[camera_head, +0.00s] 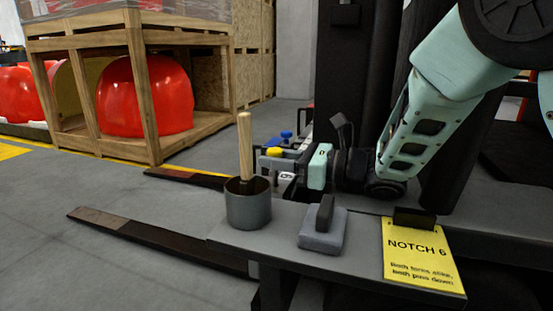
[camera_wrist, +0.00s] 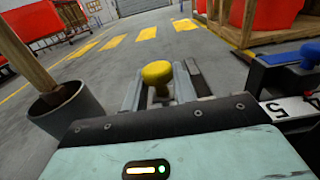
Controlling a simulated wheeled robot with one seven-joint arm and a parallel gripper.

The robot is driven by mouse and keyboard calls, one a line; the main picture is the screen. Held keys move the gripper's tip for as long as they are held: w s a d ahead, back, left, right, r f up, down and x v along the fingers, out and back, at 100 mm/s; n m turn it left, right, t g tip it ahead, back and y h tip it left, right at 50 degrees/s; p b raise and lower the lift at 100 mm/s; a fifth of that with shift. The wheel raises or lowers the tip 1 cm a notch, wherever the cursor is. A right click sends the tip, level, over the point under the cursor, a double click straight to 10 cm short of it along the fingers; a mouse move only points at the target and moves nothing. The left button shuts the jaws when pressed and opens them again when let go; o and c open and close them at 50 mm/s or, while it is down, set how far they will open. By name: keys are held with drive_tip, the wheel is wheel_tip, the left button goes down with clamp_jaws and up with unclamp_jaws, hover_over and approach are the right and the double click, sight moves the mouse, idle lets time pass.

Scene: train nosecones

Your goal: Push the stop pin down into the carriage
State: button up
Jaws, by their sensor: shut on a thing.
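A stop pin with a yellow knob (camera_wrist: 157,73) stands between the two fingers of my gripper (camera_wrist: 158,88) in the wrist view, and the fingers are shut on it. In the head view the yellow knob (camera_head: 274,152) shows above the fingers, left of my pale green gripper body. A second pin with a blue knob (camera_head: 286,134) stands behind it; its blue knob (camera_wrist: 310,54) is at the right edge of the wrist view. The carriage under the yellow pin is mostly hidden by my gripper, so the pin's depth cannot be told.
A white number plate (camera_wrist: 292,108) showing a 5 lies right of my gripper. A grey cup (camera_head: 248,208) with a wooden-handled tool, a grey block (camera_head: 322,235) and a yellow "NOTCH 6" card (camera_head: 415,250) are on the near shelf. Dark forks (camera_head: 150,238) extend left over open floor.

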drive_tip(key=shift+f+b, duration=0.85)
